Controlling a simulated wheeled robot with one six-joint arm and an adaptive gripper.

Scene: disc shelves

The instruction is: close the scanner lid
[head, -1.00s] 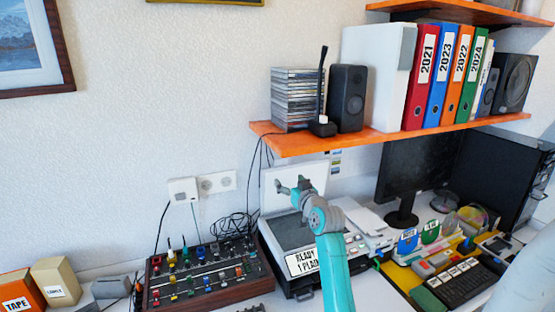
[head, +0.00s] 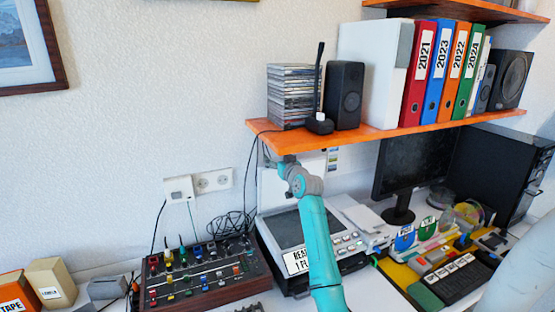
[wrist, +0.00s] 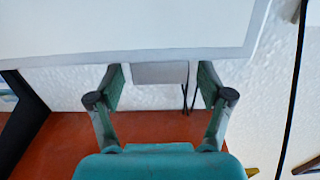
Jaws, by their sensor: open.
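The scanner (head: 290,232) stands on the desk below the shelf, with a dark glass bed and a label on its front. Its white lid (head: 269,192) stands raised, near upright, at the back, partly hidden by my arm. In the wrist view the lid (wrist: 130,28) fills the top, with its edge running across. My gripper (wrist: 160,82) is open and empty, its two fingers spread close to that edge. I cannot tell if they touch it. A pale grey block (wrist: 160,73) shows between the fingers; whether it belongs to the lid is unclear. In the head view the fingers are hard to make out.
A mixer (head: 205,277) sits left of the scanner. A monitor (head: 415,165) and keyboard (head: 460,282) stand right. Cables (head: 232,224) lie behind the mixer.

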